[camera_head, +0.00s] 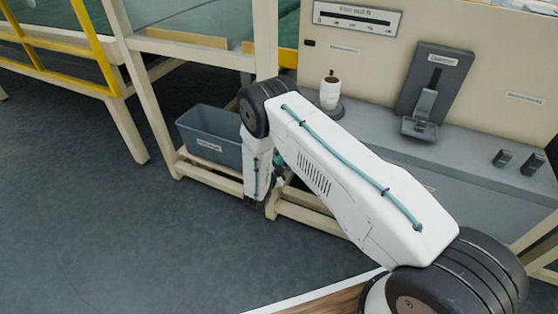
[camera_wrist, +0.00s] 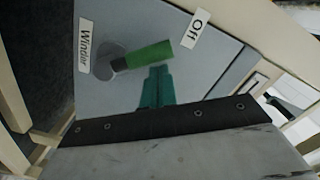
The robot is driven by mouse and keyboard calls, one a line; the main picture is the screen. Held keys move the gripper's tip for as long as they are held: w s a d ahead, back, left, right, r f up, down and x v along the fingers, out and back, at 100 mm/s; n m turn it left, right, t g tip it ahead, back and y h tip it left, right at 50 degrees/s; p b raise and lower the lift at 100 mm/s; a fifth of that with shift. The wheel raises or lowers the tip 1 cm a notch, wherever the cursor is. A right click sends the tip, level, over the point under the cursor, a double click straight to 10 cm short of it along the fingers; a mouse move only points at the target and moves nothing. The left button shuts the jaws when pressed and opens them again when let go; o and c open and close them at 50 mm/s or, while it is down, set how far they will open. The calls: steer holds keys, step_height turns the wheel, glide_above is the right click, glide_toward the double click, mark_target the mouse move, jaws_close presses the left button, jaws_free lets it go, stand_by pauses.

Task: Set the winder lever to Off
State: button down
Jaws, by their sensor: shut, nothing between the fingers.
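The winder lever shows in the wrist view, with a green handle (camera_wrist: 148,56) on a grey round pivot (camera_wrist: 115,62). It is mounted on a grey panel (camera_wrist: 215,75). The handle points right and slightly up, its end close to the white "Off" label (camera_wrist: 196,29). A white "Winder" label (camera_wrist: 84,45) sits left of the pivot. My gripper (camera_wrist: 158,72) is shut and empty, its teal fingertips just below the handle in the picture. I cannot tell whether they touch it. In the head view I cannot make out the lever.
A grey-blue bin (camera_head: 212,138) stands low beside the cream frame. Yellow rails (camera_head: 95,45) stand at the left. Dark floor at the left is open.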

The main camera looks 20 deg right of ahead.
steer(key=s+a+r, duration=0.2)
steer(key=s+a, duration=0.2)
steer(key=s, duration=0.6)
steer(key=shift+a+r, duration=0.35)
steer(key=shift+r, duration=0.05)
steer(key=shift+s, duration=0.1)
